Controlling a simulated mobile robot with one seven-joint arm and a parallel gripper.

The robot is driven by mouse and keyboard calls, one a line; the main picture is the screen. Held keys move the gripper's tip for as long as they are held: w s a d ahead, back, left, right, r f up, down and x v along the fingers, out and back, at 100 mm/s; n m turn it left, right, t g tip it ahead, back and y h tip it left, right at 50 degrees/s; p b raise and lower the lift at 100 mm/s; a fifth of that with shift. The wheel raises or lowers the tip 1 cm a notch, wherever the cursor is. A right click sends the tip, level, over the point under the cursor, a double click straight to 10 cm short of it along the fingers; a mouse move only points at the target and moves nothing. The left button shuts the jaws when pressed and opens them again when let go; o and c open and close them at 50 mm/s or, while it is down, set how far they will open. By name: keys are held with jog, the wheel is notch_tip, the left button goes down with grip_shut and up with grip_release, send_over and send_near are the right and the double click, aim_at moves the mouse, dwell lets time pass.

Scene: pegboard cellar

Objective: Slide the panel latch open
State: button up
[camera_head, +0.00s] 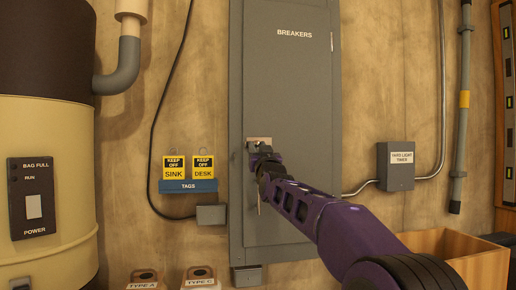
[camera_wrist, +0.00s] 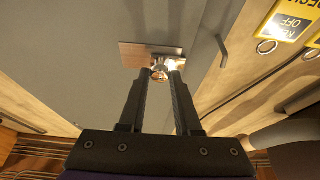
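A tall grey breaker panel (camera_head: 290,90) labelled BREAKERS is on the wall, its door shut. A metal latch plate (camera_head: 259,140) is on its left side. My gripper (camera_head: 262,153) is at this plate and hides much of the latch in the head view. In the wrist view, the shiny plate (camera_wrist: 137,55) carries a small round knob (camera_wrist: 160,70). My two dark fingers reach it with their tips at either side of the knob, and my gripper also shows there (camera_wrist: 160,78). The fingers stand a little apart; I cannot tell if they press on the knob.
A grey handle bar (camera_wrist: 222,50) is right of the plate in the wrist view. Yellow tags (camera_head: 188,167) hang over a blue strip (camera_head: 188,186) left of the panel. A grey switch box (camera_head: 396,166) and conduit are to the right. A wooden crate (camera_head: 480,265) is lower right.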

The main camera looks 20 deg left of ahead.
grip_shut()
dwell(0.7)
dwell(0.3)
jog(key=w+d, duration=0.1)
jog(key=d, duration=0.2)
jog(key=shift+w, duration=0.4)
jog(key=o, duration=0.8)
grip_release()
jog(key=shift+d, duration=0.1)
jog(key=shift+o, duration=0.2)
